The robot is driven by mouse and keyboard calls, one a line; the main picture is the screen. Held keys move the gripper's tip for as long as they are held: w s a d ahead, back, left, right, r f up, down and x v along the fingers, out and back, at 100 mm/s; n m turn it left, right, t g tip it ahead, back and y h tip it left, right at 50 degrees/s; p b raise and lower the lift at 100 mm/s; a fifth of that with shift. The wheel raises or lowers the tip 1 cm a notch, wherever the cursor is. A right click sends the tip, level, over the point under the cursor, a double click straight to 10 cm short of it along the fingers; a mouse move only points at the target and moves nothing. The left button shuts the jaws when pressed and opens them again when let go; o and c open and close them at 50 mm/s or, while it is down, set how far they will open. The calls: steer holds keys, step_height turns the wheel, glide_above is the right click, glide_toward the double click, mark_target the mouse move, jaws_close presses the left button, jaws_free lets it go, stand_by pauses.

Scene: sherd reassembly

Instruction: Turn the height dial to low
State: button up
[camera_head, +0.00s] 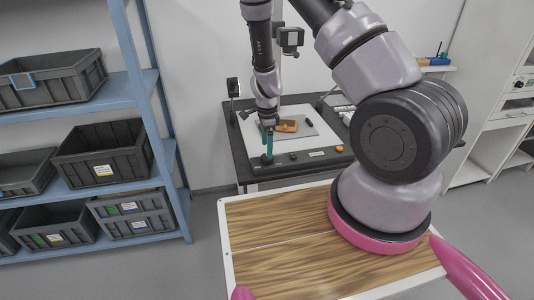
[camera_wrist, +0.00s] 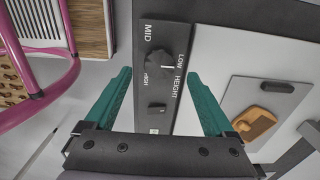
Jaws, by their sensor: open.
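The height dial (camera_wrist: 158,65) is a round black knob on a dark panel strip (camera_wrist: 172,25) in the wrist view. MID, LOW, HIGH and HEIGHT are printed around it. Its white mark points right, towards the LOW label. My gripper (camera_wrist: 158,76) is open, with one teal finger on each side of the strip and the dial in the gap between them. I see no finger touching the dial. In the head view my gripper (camera_head: 268,145) points down at the front left of the dark workstation (camera_head: 245,171), and the dial is hard to make out there.
A smaller black knob (camera_wrist: 157,108) sits near the dial. An orange-brown piece (camera_wrist: 253,123) and a dark piece (camera_wrist: 277,87) lie on the pale board (camera_wrist: 222,60). A blue shelf (camera_head: 122,90) with grey bins stands left. A wood-topped surface (camera_head: 280,255) is in front.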

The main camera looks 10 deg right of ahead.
step_height(320, 180, up, 6)
steer(key=shift+r, duration=0.15)
stand_by(0.3)
steer(key=s+r+n+t+y, duration=0.1)
steer(key=s+r+n+y, duration=0.15)
steer(key=r, duration=1.05)
steer(key=s+r+n+t+y, duration=0.1)
steer(key=s+r+n+t, duration=0.2)
steer(key=r, duration=1.1)
steer(key=s+d+r+n+t, duration=0.1)
steer(key=s+d+r+n, duration=0.1)
steer(key=s+r+n, duration=0.2)
steer(key=s+d+r+n+t+h, duration=0.1)
steer(key=s+d+r+n+t, duration=0.1)
steer(key=s+r, duration=0.8)
steer(key=s+d+n, duration=0.1)
steer(key=s+n, duration=0.1)
steer(key=shift+s+d, duration=0.35)
